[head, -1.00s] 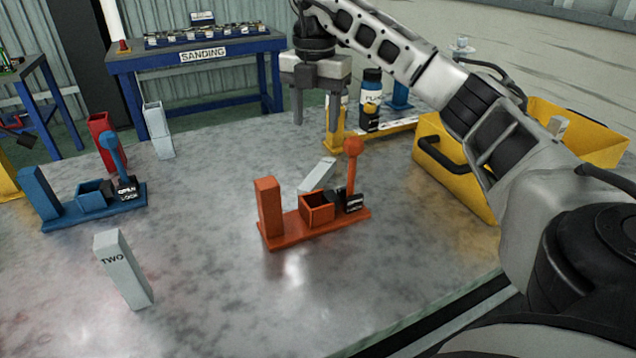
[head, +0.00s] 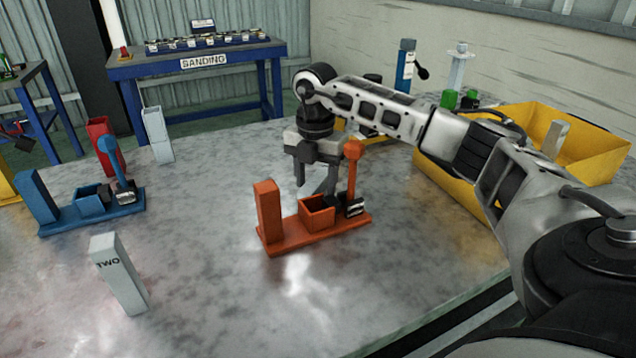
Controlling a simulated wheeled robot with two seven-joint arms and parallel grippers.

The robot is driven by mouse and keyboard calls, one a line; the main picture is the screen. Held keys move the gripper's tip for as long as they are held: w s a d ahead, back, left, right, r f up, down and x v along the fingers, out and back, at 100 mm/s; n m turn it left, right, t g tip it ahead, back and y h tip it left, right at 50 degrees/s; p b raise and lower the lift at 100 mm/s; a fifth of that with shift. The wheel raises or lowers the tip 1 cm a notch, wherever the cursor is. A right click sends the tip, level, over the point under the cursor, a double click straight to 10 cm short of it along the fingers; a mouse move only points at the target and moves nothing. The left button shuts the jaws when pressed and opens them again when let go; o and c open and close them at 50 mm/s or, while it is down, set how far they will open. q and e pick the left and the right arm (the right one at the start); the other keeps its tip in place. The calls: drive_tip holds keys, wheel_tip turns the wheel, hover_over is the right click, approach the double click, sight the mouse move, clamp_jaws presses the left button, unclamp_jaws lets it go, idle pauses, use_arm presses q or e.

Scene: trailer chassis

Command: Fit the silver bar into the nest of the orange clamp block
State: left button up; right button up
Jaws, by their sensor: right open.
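The orange clamp block (head: 290,240) stands on the metal table at the centre, with a tall post at its left end. Its nest is an open square box (head: 318,213), and it looks empty. The orange ball-topped lever (head: 352,170) stands upright at the right end. My left gripper is not in view.
A blue clamp block (head: 75,215) stands at the left. A grey block marked TWO (head: 120,275) stands front left, and another pale block (head: 157,135) stands behind. A yellow bin (head: 465,180) is at the right. The front middle of the table is clear.

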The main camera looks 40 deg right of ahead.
clamp_jaws()
